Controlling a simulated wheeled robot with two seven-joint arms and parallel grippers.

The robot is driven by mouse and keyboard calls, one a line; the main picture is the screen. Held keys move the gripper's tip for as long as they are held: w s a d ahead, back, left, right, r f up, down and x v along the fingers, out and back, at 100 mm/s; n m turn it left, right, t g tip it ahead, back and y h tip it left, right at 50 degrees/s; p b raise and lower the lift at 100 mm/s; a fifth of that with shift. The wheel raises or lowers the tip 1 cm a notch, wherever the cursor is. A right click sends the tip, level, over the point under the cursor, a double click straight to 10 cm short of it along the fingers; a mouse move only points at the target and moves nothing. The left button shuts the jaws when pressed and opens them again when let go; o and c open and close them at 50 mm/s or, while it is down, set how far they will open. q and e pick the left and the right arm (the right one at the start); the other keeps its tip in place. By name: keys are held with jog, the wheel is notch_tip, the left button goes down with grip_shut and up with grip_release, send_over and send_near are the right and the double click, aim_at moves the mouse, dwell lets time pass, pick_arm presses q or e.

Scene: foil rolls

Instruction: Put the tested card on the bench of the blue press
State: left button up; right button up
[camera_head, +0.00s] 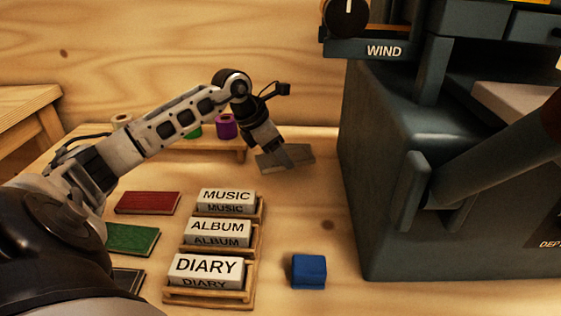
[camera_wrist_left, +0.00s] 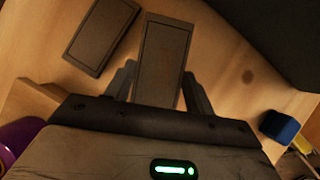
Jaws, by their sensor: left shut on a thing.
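My left gripper (camera_head: 277,149) is shut on a flat grey card-like piece. In the left wrist view this grey piece (camera_wrist_left: 165,58) stands out between the two fingers. A second grey slab (camera_wrist_left: 100,38) lies beside it, apart from it in that view. In the head view the two overlap near the fingertips, and I cannot tell them apart cleanly. No marking shows on either piece. The large blue-grey press (camera_head: 385,190) stands at the right, beyond the gripper. Its bench cannot be made out surely. My right gripper is not in view.
Wooden holders with white MUSIC (camera_head: 227,196), ALBUM (camera_head: 219,227) and DIARY (camera_head: 206,267) blocks stand left of a blue block (camera_head: 309,271). Red (camera_head: 148,203) and green (camera_head: 131,239) flat books lie further left. A purple roll (camera_head: 227,127) stands on a small shelf behind.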

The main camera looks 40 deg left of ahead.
aim_at(275, 157)
pick_arm(q)
jog(key=shift+w+a+f, duration=0.15)
jog(key=shift+w+f, duration=0.15)
jog(key=shift+f, duration=0.15)
notch_tip(275, 157, down, 3)
jog(key=shift+f, duration=0.1)
jog(key=o, duration=1)
jog(key=shift+b+v, duration=0.3)
jog(key=shift+v, duration=5.75)
